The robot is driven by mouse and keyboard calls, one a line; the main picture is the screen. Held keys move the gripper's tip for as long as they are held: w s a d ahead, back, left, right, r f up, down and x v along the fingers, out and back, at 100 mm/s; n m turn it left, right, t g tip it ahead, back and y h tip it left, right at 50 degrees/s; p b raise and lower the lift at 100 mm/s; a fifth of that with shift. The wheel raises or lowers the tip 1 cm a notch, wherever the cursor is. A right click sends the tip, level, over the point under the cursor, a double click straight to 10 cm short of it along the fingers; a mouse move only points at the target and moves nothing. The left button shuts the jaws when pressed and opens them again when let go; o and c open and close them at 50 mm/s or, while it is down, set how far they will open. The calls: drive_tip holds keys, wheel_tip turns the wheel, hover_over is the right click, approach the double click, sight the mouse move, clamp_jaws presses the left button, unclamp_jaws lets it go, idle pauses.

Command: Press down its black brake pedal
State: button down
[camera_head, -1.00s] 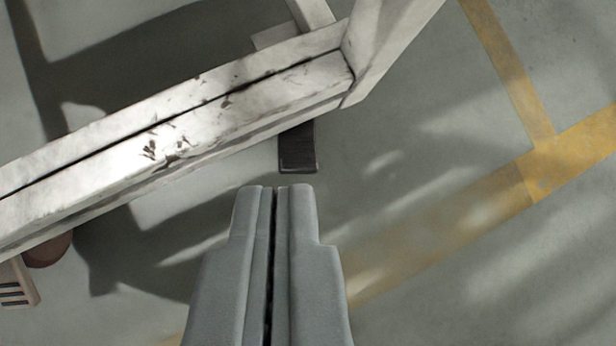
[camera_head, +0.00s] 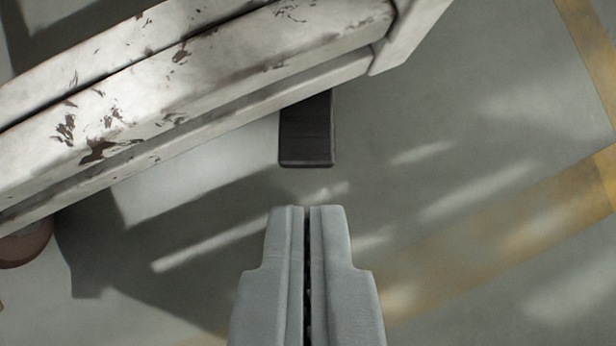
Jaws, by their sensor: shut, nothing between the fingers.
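The black brake pedal (camera_head: 307,132) is a dark rectangular pad just above the middle of the picture. It juts out from under a scuffed white beam, which hides its upper end. My gripper (camera_head: 308,208) is shut and empty, with its fingertips pointing toward the pedal. In the picture the tips lie just below the pedal's near edge, with a gap of floor showing between them. The height of the tips above the pedal cannot be told.
The worn white beam (camera_head: 215,65) runs from the left to the upper right, joining a post (camera_head: 412,35). Grey floor with yellow lines (camera_head: 480,235) is open at the right. A reddish-brown round thing (camera_head: 22,250) shows at the left edge.

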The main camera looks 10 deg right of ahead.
hover_over(308, 167)
drive_tip(key=f, duration=0.7)
drive_tip(key=shift+w+f, duration=0.35)
wheel_tip(308, 167, down, 3)
drive_tip(key=shift+s, duration=0.1)
drive_tip(key=shift+s+f, duration=0.1)
drive_tip(key=shift+f, duration=0.6)
drive_tip(key=shift+s, duration=0.1)
drive_tip(key=shift+s+f+t, duration=0.3)
drive_tip(key=shift+f+t, duration=0.2)
drive_tip(key=shift+f, duration=0.05)
drive_tip(key=shift+s+f+t, duration=0.3)
drive_tip(key=shift+f+t, duration=0.5)
drive_tip(key=shift+t, duration=0.1)
drive_tip(key=shift+s+a+f, duration=0.1)
drive_tip(key=shift+s+f, duration=0.05)
drive_tip(key=shift+f, duration=0.7)
drive_tip(key=shift+s+f, duration=0.1)
drive_tip(key=shift+f, duration=0.75)
drive_tip(key=shift+s+f, duration=0.1)
drive_tip(key=shift+f, duration=0.15)
